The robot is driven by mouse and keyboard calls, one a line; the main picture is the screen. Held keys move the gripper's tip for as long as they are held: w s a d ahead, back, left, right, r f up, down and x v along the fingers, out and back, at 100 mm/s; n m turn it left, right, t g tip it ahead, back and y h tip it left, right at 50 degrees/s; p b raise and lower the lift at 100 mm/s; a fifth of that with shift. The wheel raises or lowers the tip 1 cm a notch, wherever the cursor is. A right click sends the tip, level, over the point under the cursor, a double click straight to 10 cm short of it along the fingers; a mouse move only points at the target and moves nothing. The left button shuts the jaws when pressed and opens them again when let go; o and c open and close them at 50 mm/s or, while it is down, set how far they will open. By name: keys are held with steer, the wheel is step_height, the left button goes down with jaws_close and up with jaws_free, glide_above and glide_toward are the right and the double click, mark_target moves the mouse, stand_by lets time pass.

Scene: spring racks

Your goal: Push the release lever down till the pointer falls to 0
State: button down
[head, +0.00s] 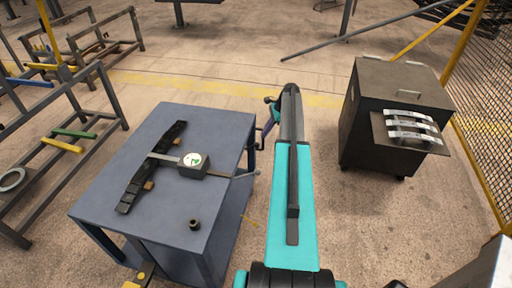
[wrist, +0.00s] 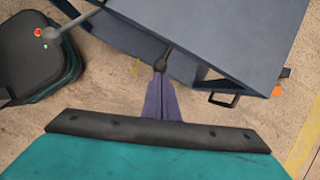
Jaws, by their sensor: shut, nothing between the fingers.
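The spring tester is a dark box with a round white dial (head: 192,160) on the blue-grey bench (head: 150,200). The dial shows some green, but its pointer is too small to read. The release lever (head: 234,175), a thin grey rod, sticks out rightward past the bench edge. In the wrist view the lever (wrist: 72,22) enters at top left and ends in a rounded knob. My gripper (head: 260,147) is shut and empty, beside the bench's right edge and beyond the lever in the head view. Its purple fingers and dark tip (wrist: 163,60) are apart from the lever, to its right in the wrist view.
A curved dark leaf spring (head: 152,165) lies on the bench left of the dial, with a small dark ring (head: 195,224) in front. A dark cabinet (head: 385,120) with metal strips stands at right. Racks (head: 60,130) stand at left. Floor between bench and cabinet is clear.

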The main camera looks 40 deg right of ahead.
steer(key=shift+b+x, duration=1.1)
steer(key=shift+x, duration=1.6)
steer(key=shift+a, duration=0.15)
steer(key=shift+s+f, duration=0.1)
steer(key=shift+f, duration=0.05)
step_height(320, 180, down, 4)
steer(key=shift+f+b, duration=0.1)
steer(key=shift+b, duration=0.6)
